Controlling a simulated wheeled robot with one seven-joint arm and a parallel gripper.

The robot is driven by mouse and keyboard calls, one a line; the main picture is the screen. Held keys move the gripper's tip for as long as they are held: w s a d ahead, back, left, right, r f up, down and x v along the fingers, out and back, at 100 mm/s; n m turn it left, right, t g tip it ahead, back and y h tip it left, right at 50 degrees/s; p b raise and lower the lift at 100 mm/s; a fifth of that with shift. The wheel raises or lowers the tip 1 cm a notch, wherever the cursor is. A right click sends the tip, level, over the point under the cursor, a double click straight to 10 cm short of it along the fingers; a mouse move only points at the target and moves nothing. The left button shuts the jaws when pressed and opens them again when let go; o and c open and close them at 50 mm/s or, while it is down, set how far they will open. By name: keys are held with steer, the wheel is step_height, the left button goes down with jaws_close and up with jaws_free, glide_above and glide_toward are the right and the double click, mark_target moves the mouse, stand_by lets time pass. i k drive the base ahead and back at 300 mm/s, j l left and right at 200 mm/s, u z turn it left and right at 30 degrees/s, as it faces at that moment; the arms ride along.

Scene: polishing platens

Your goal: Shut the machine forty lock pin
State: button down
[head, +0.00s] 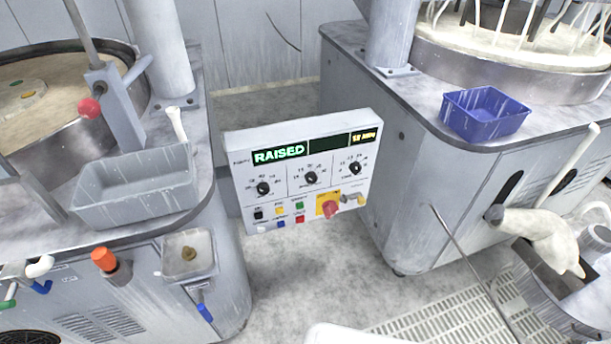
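No machine number is legible, so I cannot tell which machine is forty. The left machine (225,250) has a grey upright bracket (118,112) beside its round platen, with a red ball knob (90,108) sticking out to the left. An orange-capped plunger (104,260) sits on its front face. Either could be a lock pin; neither is labelled legibly. The control panel (305,170) between the machines shows "RAISED" in green on its display. My gripper is not in view.
A grey tray (135,190) lies on the left machine's edge, a blue tray (485,113) on the right machine (400,180). A small dish (188,255) and blue-handled valve (204,312) project in front. A bin (565,300) stands lower right. The floor (310,265) below the panel is clear.

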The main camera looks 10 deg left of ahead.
mark_target(90, 108)
steer(key=u, duration=1.85)
